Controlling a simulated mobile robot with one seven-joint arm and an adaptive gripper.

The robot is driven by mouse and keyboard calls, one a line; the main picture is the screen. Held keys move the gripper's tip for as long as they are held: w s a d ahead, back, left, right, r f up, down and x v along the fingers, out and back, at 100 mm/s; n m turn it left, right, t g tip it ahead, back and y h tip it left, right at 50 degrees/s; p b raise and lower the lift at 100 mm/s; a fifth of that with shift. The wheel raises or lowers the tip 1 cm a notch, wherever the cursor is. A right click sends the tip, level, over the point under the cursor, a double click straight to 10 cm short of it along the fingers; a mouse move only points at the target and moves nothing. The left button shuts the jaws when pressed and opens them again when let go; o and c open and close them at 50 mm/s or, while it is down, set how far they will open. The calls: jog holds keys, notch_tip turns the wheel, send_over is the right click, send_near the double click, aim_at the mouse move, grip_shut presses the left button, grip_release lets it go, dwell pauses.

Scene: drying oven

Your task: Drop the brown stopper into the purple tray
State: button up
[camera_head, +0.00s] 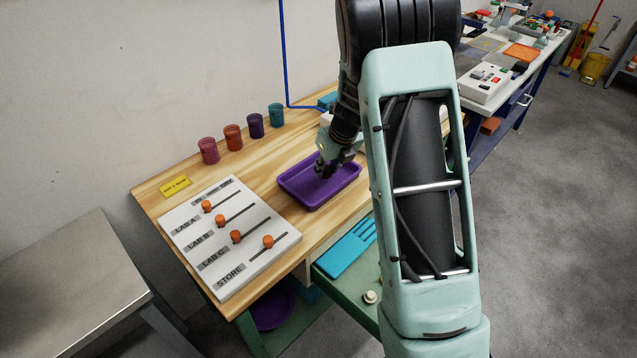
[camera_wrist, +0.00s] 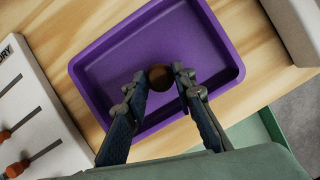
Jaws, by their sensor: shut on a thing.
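The purple tray (camera_head: 296,188) lies on the wooden table, and it fills the middle of the wrist view (camera_wrist: 98,66). My gripper (camera_head: 326,170) is over the tray in the head view. In the wrist view my gripper (camera_wrist: 160,82) is shut on the brown stopper (camera_wrist: 160,77), a small round dark-brown thing between the fingertips. The stopper appears over the tray floor; I cannot tell how high above it. In the head view the stopper is not clearly visible at the gripper.
A white slider panel (camera_head: 222,256) with orange knobs lies left of the tray. Several coloured cups (camera_head: 256,126) stand along the wall. A white object (camera_wrist: 294,30) is at the tray's right. A green drawer (camera_head: 335,285) with a blue insert (camera_head: 345,252) is below the table edge.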

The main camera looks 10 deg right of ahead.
jog(key=shift+f, duration=0.1)
jog(key=o, duration=0.8)
jog(key=shift+o, duration=0.2)
jog(key=v, duration=1.2)
